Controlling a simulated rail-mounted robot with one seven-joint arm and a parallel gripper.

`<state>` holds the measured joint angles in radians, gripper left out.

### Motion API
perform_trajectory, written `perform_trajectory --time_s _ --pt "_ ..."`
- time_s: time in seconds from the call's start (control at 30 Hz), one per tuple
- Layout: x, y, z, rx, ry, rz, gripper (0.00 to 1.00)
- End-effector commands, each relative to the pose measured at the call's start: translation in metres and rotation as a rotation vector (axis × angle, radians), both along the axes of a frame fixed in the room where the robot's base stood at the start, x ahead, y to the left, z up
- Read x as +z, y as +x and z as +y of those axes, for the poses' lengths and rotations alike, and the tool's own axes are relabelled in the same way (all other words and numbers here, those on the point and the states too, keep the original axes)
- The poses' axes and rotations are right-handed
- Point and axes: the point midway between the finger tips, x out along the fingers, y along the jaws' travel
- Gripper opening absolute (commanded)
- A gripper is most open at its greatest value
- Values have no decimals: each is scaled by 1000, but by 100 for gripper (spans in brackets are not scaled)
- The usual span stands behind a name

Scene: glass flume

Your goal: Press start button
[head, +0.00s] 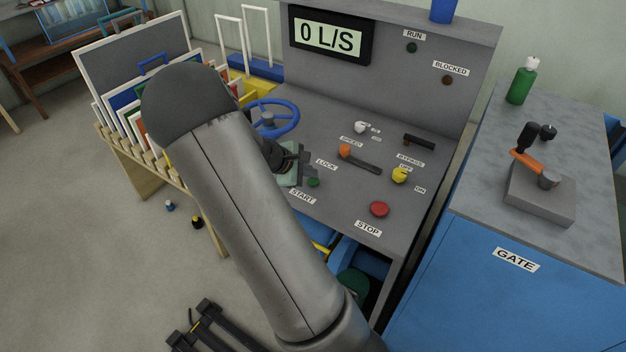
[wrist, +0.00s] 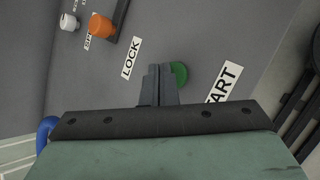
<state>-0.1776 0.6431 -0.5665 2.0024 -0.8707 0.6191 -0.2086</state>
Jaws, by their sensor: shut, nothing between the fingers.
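The green start button (head: 313,182) is a small round knob on the grey control panel, beside the START label (head: 302,197). In the wrist view the green button (wrist: 179,73) shows just to the right of my fingertips, near the START label (wrist: 223,84). My gripper (head: 304,166) is just left of and above the button in the head view. In the wrist view my gripper (wrist: 160,72) has its fingers together with nothing between them. I cannot tell whether the fingertips touch the button or the panel.
A red stop button (head: 379,209), an orange speed lever (head: 345,151), a yellow bypass knob (head: 400,174) and a blue handwheel (head: 271,119) are on the same panel (head: 330,215). The display (head: 330,36) reads 0 L/S. The blue gate cabinet (head: 480,290) stands at the right.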

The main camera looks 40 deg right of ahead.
Motion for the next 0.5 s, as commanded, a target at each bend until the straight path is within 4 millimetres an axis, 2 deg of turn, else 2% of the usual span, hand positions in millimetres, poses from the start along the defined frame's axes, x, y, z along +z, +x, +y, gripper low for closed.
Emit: perform_trajectory --time_s 0.5 --pt "-6 0 0 0 0 0 0"
